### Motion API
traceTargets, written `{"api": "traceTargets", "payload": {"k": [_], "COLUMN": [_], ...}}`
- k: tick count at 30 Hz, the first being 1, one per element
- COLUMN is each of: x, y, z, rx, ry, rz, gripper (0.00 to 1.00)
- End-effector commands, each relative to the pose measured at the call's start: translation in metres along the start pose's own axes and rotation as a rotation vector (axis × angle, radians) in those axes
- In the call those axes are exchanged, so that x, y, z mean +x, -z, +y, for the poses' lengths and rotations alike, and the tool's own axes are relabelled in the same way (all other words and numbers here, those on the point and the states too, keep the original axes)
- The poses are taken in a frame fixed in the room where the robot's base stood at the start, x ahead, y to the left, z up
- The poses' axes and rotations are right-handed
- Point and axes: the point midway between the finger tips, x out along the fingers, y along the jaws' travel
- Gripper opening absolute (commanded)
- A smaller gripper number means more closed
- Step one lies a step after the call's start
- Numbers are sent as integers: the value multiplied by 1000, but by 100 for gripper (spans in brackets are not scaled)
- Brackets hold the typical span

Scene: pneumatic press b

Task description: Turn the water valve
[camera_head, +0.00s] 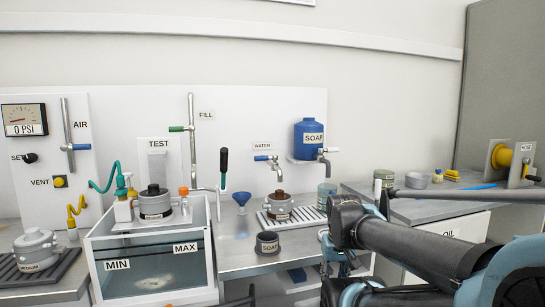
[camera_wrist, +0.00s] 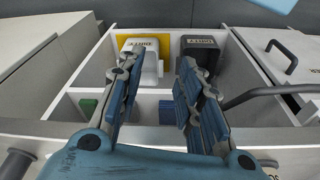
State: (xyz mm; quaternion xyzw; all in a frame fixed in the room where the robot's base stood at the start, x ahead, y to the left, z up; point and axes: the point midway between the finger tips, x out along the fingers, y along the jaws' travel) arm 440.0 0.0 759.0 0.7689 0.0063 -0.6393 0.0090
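The water valve (camera_head: 266,158) is a tap on the back wall under the WATER label, with a blue lever and a metal spout (camera_head: 278,170) pointing down over the drain rack. In the wrist view my gripper (camera_wrist: 158,72) is open, its two blue-padded fingers apart with nothing held between them. It hangs over an open drawer, well below and to the right of the valve. My dark arm covers the lower right of the head view and hides part of the bench there.
A labelled pot (camera_head: 279,206) stands on the drain rack (camera_head: 300,218) below the spout. The blue SOAP tank (camera_head: 308,138) and its tap are right of the valve. A green-handled tool (camera_head: 224,164) stands to its left. The drawer (camera_wrist: 99,70) has divided compartments holding several items.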

Motion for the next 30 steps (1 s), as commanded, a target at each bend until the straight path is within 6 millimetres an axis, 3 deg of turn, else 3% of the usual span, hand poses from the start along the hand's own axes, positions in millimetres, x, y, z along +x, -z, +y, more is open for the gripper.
{"api": "traceTargets", "payload": {"k": [8, 10, 14, 20, 30], "x": [0, 0, -18, -77, -197], "y": [0, 0, 3, 59, 184], "z": [0, 0, -2, -6, -42], "rx": [0, -1, -37, -226, -669], "ry": [0, 0, 1, 6, 18], "rz": [0, 0, 12, 12, 18], "gripper": [33, 39, 39, 39, 39]}}
